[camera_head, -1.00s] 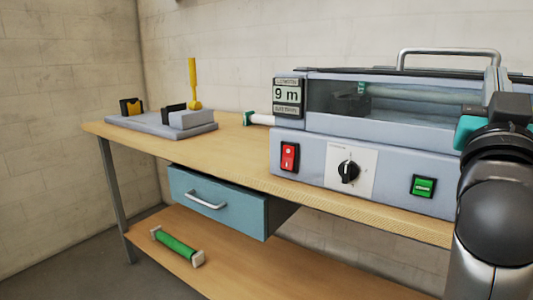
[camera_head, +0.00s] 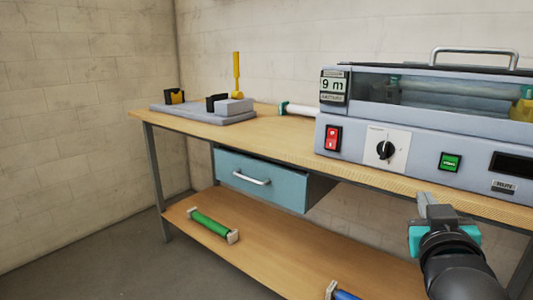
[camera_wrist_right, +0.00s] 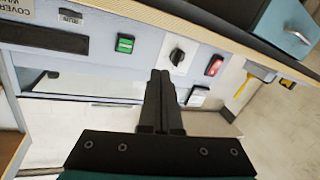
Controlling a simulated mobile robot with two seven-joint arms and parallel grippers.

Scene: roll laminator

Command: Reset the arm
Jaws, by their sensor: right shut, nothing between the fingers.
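My right gripper (camera_head: 432,198) is in front of the bench, near the front edge of its top, at the lower right of the head view. Its fingers are together and empty; they also show closed in the right wrist view (camera_wrist_right: 160,78). The right arm comes in from the bottom right. The grey roll laminator (camera_head: 425,125) stands on the bench behind the gripper, apart from it. Its front has a red switch (camera_head: 333,138), a black knob (camera_head: 386,150) and a green button (camera_head: 450,162). My left gripper is not in view.
The wooden bench top (camera_head: 275,142) is beside the gripper. A blue drawer (camera_head: 262,181) stands open under it. A green roller (camera_head: 212,225) and a partly visible blue one (camera_head: 345,295) lie on the lower shelf (camera_head: 260,255). A grey fixture (camera_head: 203,114) sits at the far left.

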